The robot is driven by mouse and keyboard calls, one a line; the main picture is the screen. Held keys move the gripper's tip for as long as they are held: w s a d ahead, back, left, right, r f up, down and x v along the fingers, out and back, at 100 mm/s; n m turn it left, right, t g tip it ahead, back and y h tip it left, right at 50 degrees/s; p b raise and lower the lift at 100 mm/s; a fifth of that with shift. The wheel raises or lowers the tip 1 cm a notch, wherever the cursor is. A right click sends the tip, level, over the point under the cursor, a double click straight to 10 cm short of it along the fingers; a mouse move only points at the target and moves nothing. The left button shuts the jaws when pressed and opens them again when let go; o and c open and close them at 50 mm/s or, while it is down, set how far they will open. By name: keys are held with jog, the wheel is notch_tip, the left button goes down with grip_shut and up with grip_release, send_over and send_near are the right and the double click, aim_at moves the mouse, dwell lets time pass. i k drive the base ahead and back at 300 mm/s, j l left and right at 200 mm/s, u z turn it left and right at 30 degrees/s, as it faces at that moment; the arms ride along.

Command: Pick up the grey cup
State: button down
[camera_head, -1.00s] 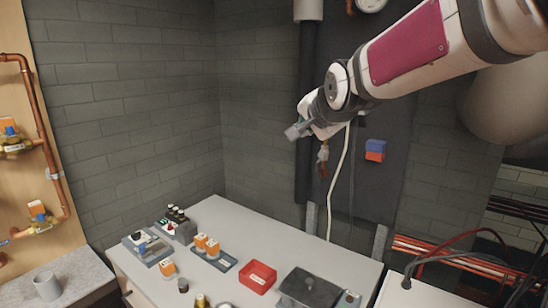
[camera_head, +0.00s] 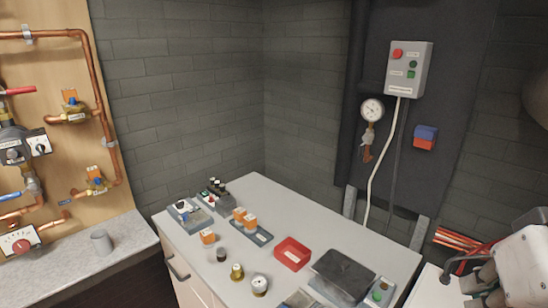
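The grey cup (camera_head: 102,242) stands upright on the light stone counter (camera_head: 84,270) at the lower left of the head view, below the copper pipework. My gripper is not clearly in view. A white and dark part of my arm shows at the lower right edge, far from the cup. Nothing touches the cup.
A white cabinet top (camera_head: 300,222) in the middle bears a red tray (camera_head: 292,254), a dark box (camera_head: 343,275), orange-capped parts (camera_head: 208,237) and gauges (camera_head: 259,285). A gap separates it from the stone counter. Copper pipes and valves (camera_head: 97,180) stand above the cup.

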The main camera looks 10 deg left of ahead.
aim_at(102, 243)
jog(key=k+j+u, duration=0.25)
jog(key=u, duration=0.2)
jog(key=k+j+u, duration=0.25)
jog(key=u, duration=0.15)
jog(key=k+j+u, duration=0.2)
jog(key=j+u, duration=0.25)
jog(key=i, duration=0.65)
jog(key=i+j, duration=0.15)
jog(key=i, duration=0.5)
jog(key=i+z, duration=0.1)
jog(key=i, duration=0.55)
